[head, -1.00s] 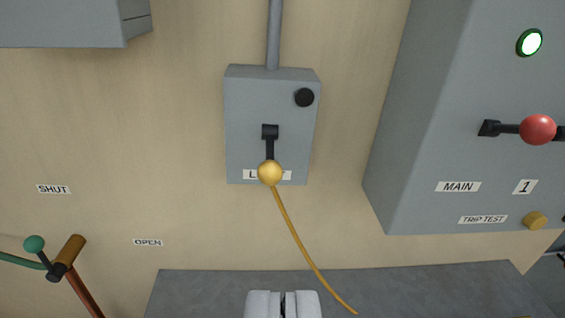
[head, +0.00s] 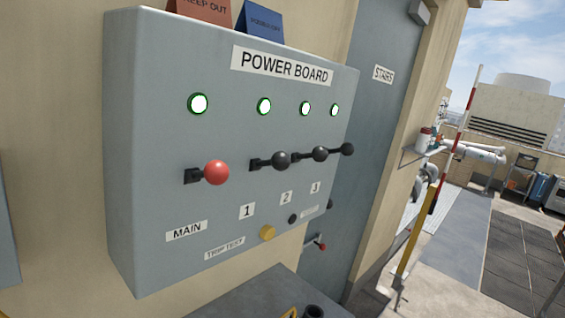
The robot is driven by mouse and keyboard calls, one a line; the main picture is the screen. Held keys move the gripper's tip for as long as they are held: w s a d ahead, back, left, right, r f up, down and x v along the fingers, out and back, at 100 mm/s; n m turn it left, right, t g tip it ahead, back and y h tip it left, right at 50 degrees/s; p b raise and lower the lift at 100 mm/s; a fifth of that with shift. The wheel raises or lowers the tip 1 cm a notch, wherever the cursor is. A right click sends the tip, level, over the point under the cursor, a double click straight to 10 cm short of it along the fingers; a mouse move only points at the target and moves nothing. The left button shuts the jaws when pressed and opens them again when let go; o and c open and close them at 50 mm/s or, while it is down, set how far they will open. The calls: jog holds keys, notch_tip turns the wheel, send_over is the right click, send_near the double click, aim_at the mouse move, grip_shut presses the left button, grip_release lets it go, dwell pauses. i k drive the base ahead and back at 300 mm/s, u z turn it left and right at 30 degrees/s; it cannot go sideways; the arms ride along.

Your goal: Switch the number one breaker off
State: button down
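The grey power board (head: 150,60) fills the left and middle of the head view, seen at an angle. The number one breaker lever (head: 281,160) has a black knob and stands out from the panel, above the label "1" (head: 247,210). A lit white lamp with a green rim (head: 264,106) is above it. To its left is the main lever (head: 216,172) with a red knob. To its right are the black levers of number two (head: 320,154) and number three (head: 347,149). My gripper is not in view.
A yellow trip test button (head: 267,233) sits low on the board. The other lamps are lit too. A dark grey top (head: 240,295) lies below, with a small black cylinder (head: 312,312). A grey door (head: 372,130) marked STAIRS and open rooftop are to the right.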

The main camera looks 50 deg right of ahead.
aim_at(280, 161)
jog(key=k, duration=0.65)
jog(key=z, duration=0.05)
jog(key=i, duration=1.25)
jog(key=z, duration=0.7)
